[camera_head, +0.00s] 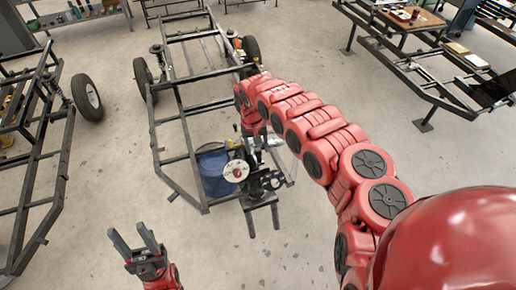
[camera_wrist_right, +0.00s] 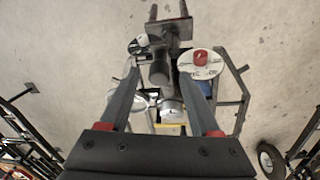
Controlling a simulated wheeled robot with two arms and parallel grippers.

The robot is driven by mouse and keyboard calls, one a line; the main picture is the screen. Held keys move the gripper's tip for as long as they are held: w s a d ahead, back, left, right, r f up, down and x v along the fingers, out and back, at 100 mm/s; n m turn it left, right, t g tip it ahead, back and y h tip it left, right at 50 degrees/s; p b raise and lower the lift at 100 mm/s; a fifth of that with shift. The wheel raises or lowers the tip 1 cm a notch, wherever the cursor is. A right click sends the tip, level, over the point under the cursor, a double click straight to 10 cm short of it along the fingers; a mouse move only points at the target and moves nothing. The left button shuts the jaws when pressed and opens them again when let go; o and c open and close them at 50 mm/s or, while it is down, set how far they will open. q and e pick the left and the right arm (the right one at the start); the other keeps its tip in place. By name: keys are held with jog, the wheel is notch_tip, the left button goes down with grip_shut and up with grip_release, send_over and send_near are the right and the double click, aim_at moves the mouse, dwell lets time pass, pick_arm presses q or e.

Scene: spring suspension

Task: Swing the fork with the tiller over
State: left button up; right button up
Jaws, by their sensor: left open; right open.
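A dark fork (camera_head: 262,218) with two prongs sticks out from the near end of the middle frame. Its prongs also show at the top of the right wrist view (camera_wrist_right: 183,10). A dark mechanism with a cylinder (camera_wrist_right: 160,72) and a silver round part (camera_wrist_right: 172,110) sits behind the fork; I cannot tell which part is the tiller. My right gripper (camera_wrist_right: 159,68) is open above this mechanism, its fingers on either side of it; contact is unclear. My left gripper (camera_head: 136,243) is open and empty at the lower left, apart from the frame.
A white disc with a red centre (camera_head: 236,171) and a blue drum (camera_head: 214,174) are beside the mechanism. The middle frame (camera_head: 183,111) has wheels at its far end. Another frame with a tyre (camera_head: 86,97) stands left. Floor around my left gripper is clear.

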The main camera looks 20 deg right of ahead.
jog(key=shift+f, duration=0.8)
jog(key=shift+d+f, duration=0.2)
jog(key=shift+f, duration=0.15)
grip_shut()
dwell(0.7)
